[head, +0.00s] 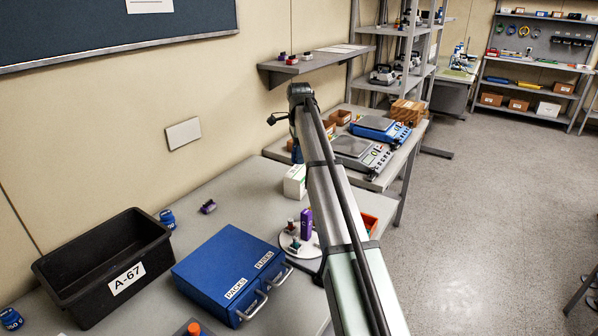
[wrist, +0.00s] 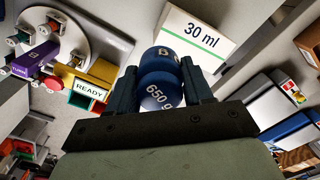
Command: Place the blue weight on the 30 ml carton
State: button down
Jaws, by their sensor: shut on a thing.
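In the wrist view my gripper (wrist: 163,82) is shut on the blue weight (wrist: 158,94), which is marked "650 g"; a finger stands on each side of it. The 30 ml carton (wrist: 203,38), white with a green band, lies just beyond the weight, and the weight overlaps its near edge in the picture. I cannot tell whether they touch. In the head view the white carton (head: 295,182) stands on the bench, left of my arm.
A black bin A-67 (head: 62,262) and a blue case (head: 205,262) stand on the bench. Other blue weights (head: 168,219) sit near the bin. A round white stand (head: 287,241) holds a purple box (head: 306,224). Scales (head: 352,146) stand behind. Bare bench (head: 235,193) lies left of the carton.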

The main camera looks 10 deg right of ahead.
notch_tip(320, 180, up, 3)
jog(key=n, duration=0.1)
send_over(300, 170)
jog(key=shift+f+n, duration=0.1)
jog(key=shift+n, duration=1.4)
jog(key=shift+f, duration=4.9)
jog(key=shift+f, duration=0.1)
jog(key=shift+c, duration=2.3)
grip_release()
notch_tip(300, 170, up, 12)
